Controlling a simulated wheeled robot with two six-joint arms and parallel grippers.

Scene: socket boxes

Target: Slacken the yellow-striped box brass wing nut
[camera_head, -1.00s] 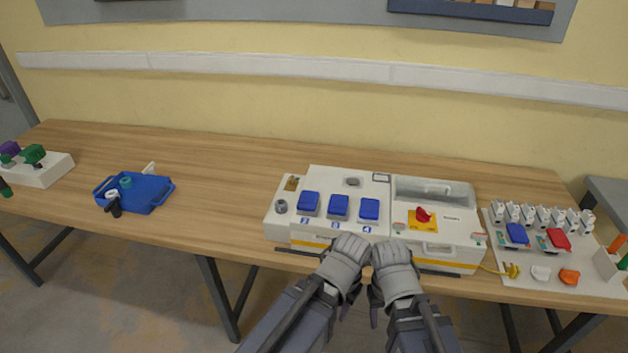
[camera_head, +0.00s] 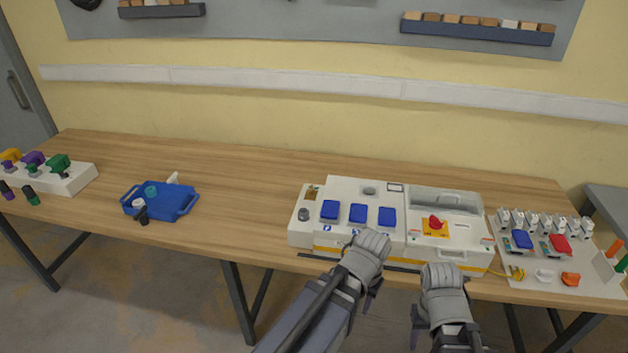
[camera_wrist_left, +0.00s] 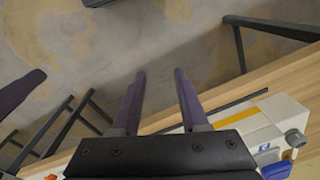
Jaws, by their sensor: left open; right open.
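The yellow-striped box (camera_head: 350,256) is a white socket box with a yellow stripe along its front and blue-lidded sockets on top. A small brass-coloured part (camera_head: 312,193) is on its left end, behind a grey round knob (camera_head: 304,214); I cannot tell if it is the wing nut. The grey knob also shows in the left wrist view (camera_wrist_left: 295,138). My left gripper (camera_head: 367,262) is in front of the box, its open fingers (camera_wrist_left: 160,76) empty over the floor off the table edge. My right gripper (camera_head: 440,290) is further right, also before the box front; nothing shows in it.
The box's right part has a red switch (camera_head: 435,222) and a clear-lidded bay. A board with several breakers (camera_head: 540,225) lies to the right. A blue tray (camera_head: 187,206) and a white block with coloured knobs (camera_head: 70,180) stand left. The table between tray and box is clear.

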